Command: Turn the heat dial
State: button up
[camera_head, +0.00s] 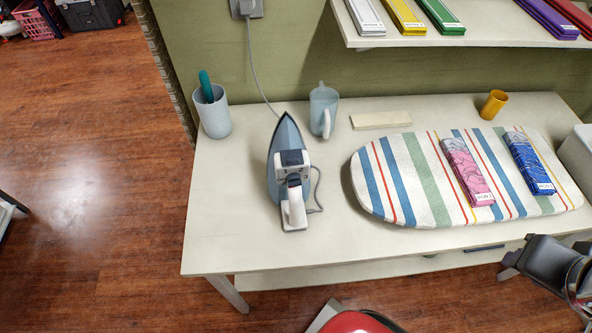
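An iron (287,175) with a blue-grey body and a white handle sits on the cream table, its tip pointing to the back wall. A dark blue block is on its upper side, with small grey and white parts near it. I cannot clearly make out which part is the heat dial, or its setting. A dark grey arm part of mine, with what looks like my gripper (580,287), shows at the lower right edge, cut off by the frame. It is off the table's front edge, well right of the iron. I see nothing held in it.
A cord runs from iron to wall outlet. A shelf (450,38) overhangs behind.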

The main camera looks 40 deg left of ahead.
aim_at(294, 179)
jog(key=u, duration=1.95)
